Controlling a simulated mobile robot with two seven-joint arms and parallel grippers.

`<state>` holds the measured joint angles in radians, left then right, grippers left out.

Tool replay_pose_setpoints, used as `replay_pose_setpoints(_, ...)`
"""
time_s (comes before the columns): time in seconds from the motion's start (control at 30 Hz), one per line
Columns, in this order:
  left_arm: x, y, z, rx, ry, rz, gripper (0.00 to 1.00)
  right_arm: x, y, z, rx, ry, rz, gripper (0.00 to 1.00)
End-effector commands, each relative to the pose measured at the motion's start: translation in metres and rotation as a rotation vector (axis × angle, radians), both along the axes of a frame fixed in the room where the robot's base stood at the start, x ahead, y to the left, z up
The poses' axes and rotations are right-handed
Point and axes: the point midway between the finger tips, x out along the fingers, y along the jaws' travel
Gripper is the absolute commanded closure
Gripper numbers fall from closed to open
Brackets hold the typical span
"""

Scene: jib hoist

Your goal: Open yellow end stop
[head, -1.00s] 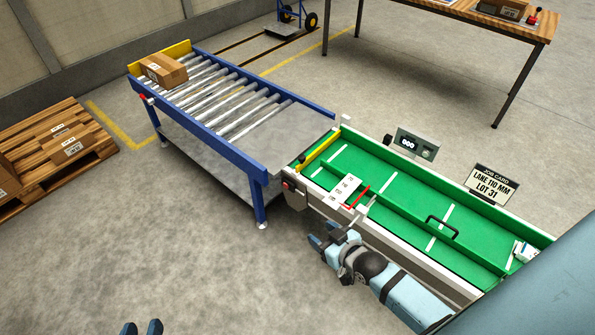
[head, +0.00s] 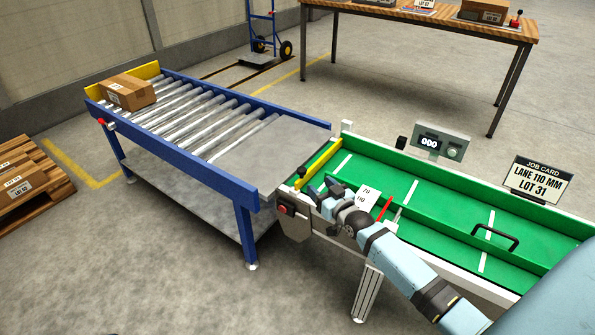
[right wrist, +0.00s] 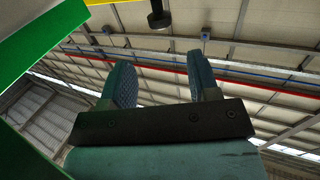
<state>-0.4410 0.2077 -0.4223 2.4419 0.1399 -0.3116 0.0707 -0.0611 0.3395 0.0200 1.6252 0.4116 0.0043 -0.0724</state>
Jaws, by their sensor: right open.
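The yellow end stop (head: 324,158) is a bar lying across the left end of the green conveyor bed, beside the grey plate of the roller table. A black knob (head: 301,171) stands at its near end. My right gripper (head: 323,186) is open and empty, just to the right of the knob and apart from it, over the near rail. In the right wrist view my two fingers (right wrist: 160,82) point up with a gap between them. The black knob (right wrist: 158,20) hangs above them, and a strip of the yellow bar (right wrist: 101,2) shows at the top edge.
A white marked card (head: 367,197) and a red pointer (head: 385,209) sit right of my gripper. A red button box (head: 288,210) is on the near side. A carton (head: 127,92) rests on the roller table (head: 200,166). A job card (head: 539,180) stands behind the bed.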

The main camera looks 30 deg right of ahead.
Motion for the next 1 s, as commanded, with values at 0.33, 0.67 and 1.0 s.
replay_pose_setpoints(0.33,0.001,-0.003,-0.044,0.060,0.108,-0.038,0.57,0.075,0.001,-0.003,0.001,-0.002,0.000,0.45)
replay_pose_setpoints(0.67,0.002,-0.003,-0.061,0.105,0.146,-0.058,0.57,0.115,0.001,-0.001,0.002,0.001,0.001,0.45)
replay_pose_setpoints(1.0,0.002,-0.003,-0.061,0.109,0.147,-0.060,0.57,0.118,0.001,0.000,0.001,0.002,0.001,0.45)
